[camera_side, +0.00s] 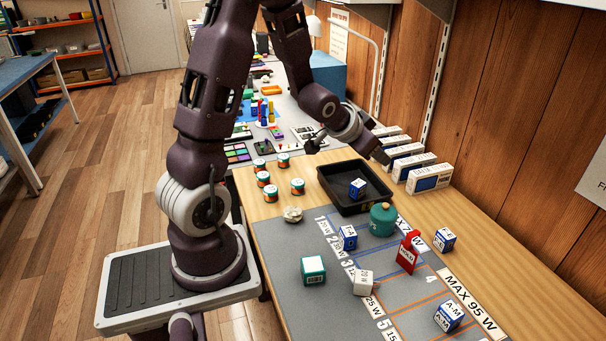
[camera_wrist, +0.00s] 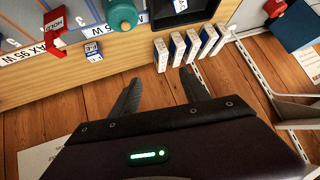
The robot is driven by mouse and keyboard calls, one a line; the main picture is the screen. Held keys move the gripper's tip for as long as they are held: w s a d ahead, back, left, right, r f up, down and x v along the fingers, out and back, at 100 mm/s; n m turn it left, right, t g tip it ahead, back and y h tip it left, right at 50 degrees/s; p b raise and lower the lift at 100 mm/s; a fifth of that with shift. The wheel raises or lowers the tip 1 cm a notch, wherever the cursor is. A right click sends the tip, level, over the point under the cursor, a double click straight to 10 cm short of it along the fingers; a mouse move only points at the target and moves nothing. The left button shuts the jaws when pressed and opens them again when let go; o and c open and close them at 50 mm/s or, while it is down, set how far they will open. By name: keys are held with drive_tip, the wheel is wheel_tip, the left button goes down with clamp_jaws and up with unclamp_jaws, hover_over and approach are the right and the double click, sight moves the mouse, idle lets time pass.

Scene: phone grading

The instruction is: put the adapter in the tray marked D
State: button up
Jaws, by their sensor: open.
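No thing in view is clearly readable as the adapter, and I cannot make out a D on any tray. A black tray (camera_side: 330,190) stands at the middle of the wooden table, with a blue-and-white cube (camera_side: 357,187) in it. The tray shows partly at the top of the wrist view (camera_wrist: 158,17). My gripper is in the wrist view (camera_wrist: 161,92), its two dark fingers apart with nothing between them. It hangs near the wall, beyond the table edge in that view. In the side view my gripper (camera_side: 381,155) is beside the row of white boxes.
Several white boxes (camera_side: 430,179) stand by the wooden wall. A grey mat (camera_side: 278,245) carries numbered areas, a teal canister (camera_side: 382,221), a red tag (camera_side: 408,252), a teal box (camera_side: 313,270), a white cube (camera_side: 362,283) and blue-and-white cubes (camera_side: 449,317). Several small jars (camera_side: 270,194) stand left of the tray.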

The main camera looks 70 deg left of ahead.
drive_tip(key=s+d+r+g+h, duration=0.1)
drive_tip(key=s+d+r, duration=0.7)
drive_tip(key=d+r, duration=0.15)
drive_tip(key=s+d+r+g+h, duration=0.1)
drive_tip(key=s+d, duration=0.4)
drive_tip(key=s, duration=0.3)
drive_tip(key=s+d+r+m+g+h, duration=0.1)
drive_tip(key=s+d, duration=0.3)
drive_tip(key=s, duration=0.5)
drive_tip(key=shift+d, duration=0.35)
